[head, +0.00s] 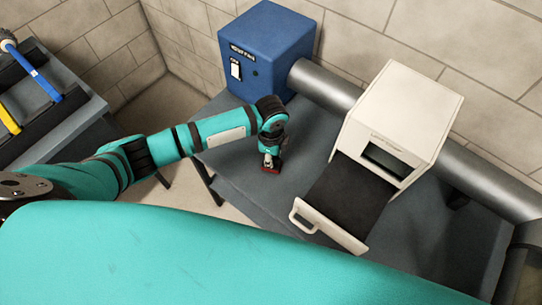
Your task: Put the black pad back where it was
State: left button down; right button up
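The white box (387,112) stands on the grey table with its drawer (330,228) pulled out toward me. A flat black surface (348,203) fills the drawer and may be the black pad; I cannot tell it from a dark drawer floor. My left gripper (271,166) points down over the table, left of the drawer and apart from it. A small dark red part shows at its tip; I cannot tell whether it is a fingertip or a held thing. The fingers are too small to read. My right gripper is not in view.
A blue box (266,50) with a white switch stands at the back of the table (232,182). A rack (50,120) with a blue-handled brush (30,68) and a yellow-handled one (8,118) is at left.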

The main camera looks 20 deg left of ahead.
pick_arm(q)
jog(key=shift+f, duration=0.15)
jog(key=c, duration=1.3)
grip_release()
jog(key=shift+o, duration=0.2)
notch_tip(320, 180, up, 12)
jog(key=shift+r, duration=0.2)
